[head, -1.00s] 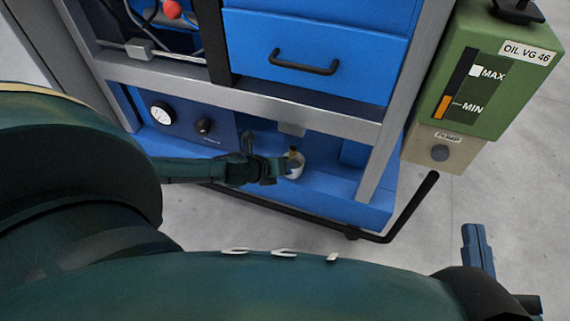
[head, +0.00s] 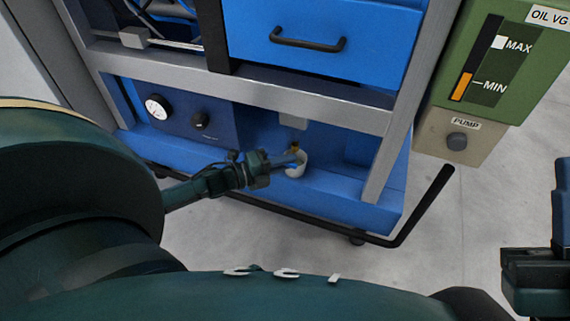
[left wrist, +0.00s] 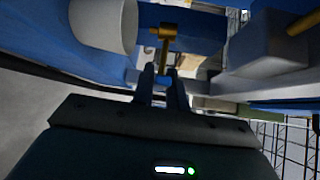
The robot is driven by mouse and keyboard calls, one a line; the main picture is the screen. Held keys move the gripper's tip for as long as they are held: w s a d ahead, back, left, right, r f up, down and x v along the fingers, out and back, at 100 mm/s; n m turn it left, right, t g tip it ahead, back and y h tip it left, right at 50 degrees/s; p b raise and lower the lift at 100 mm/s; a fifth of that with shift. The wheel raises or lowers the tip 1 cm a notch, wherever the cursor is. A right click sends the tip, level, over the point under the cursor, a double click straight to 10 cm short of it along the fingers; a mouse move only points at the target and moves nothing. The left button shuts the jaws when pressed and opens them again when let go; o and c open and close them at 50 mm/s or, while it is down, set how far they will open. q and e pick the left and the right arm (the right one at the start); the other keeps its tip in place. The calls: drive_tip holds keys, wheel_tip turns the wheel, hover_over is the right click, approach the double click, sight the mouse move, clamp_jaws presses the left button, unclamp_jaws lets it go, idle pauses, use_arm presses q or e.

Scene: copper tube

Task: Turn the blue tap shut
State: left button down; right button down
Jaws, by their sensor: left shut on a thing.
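The tap's brass body (head: 296,147) shows above the white cup, under the cart's lower shelf. In the left wrist view the brass tap (left wrist: 168,36) stands just ahead of the fingertips, with a stem running down between them. My left gripper (head: 284,160) reaches in from the left at the tap, beside the cup; it also shows in the left wrist view (left wrist: 163,85). It is shut on the tap's handle, which the fingers mostly hide. My right gripper (head: 562,205) is at the right edge, away from the tap, partly cut off; its jaw gap is unclear.
The white cup (head: 299,166) sits close below the tap. A pressure gauge (head: 157,107) and black knob (head: 199,119) are to the left. A grey rail (head: 260,92) crosses above. A green oil tank (head: 497,55) and pump box (head: 455,138) stand to the right.

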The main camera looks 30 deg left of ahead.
use_arm(q)
drive_tip(key=shift+n+t+h, duration=0.3)
drive_tip(key=shift+n+t, duration=0.1)
drive_tip(key=shift+n, duration=0.1)
use_arm(e)
drive_tip(key=shift+r, duration=0.1)
use_arm(q)
drive_tip(key=shift+w, duration=0.1)
use_arm(e)
drive_tip(key=shift+y, duration=0.3)
use_arm(q)
drive_tip(key=c, duration=1.4)
unclamp_jaws()
